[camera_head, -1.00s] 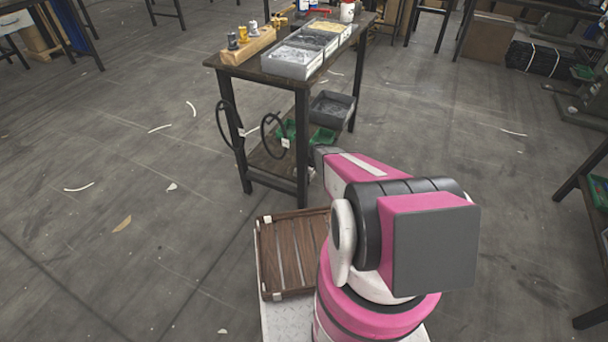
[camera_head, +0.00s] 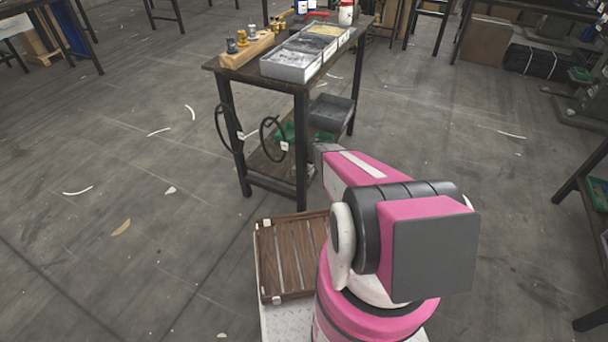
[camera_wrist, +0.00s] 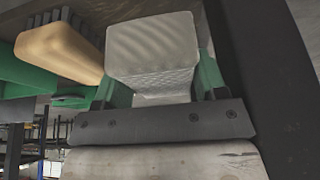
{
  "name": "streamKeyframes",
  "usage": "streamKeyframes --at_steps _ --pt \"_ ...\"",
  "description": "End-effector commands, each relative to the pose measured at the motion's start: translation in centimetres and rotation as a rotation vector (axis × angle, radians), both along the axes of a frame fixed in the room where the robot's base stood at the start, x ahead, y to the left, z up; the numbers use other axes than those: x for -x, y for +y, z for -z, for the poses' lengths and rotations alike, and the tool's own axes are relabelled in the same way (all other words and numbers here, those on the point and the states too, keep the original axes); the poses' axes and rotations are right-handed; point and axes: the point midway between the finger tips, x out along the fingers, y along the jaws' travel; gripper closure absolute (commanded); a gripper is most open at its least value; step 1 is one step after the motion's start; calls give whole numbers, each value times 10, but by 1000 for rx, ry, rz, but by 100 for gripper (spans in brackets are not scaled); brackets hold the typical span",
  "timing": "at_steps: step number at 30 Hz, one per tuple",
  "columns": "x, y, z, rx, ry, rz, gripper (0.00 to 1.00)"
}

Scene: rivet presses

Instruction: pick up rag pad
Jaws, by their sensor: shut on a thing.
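The rag pad (camera_wrist: 152,42) is a pale grey, ribbed, folded block in the upper middle of the wrist view. My gripper (camera_wrist: 160,88) is shut on it, with a green finger at each side of its narrower lower part. The pad's far side is hidden. In the head view my arm reaches toward the lower shelf of the work table, and its own links hide the gripper and the pad.
A wooden-handled brush (camera_wrist: 58,50) with dark bristles is close left of the pad. The work table (camera_head: 301,150) carries grey trays (camera_head: 290,66) on top. A dark grey bin (camera_head: 331,112) sits below. A slatted wooden crate (camera_head: 264,262) is in front.

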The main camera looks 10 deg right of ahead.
Motion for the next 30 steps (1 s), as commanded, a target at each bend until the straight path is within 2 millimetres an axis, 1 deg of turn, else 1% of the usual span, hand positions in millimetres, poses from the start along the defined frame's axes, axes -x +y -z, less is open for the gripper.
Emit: streamKeyframes --at_steps 1,8,21,25,30 --pt "8 -9 0 0 2 3 58" --pt "33 -43 0 1 1 3 58" --pt "86 -118 1 0 0 3 58" --pt "96 -133 1 1 0 2 58" --pt "104 -143 1 1 1 1 58"
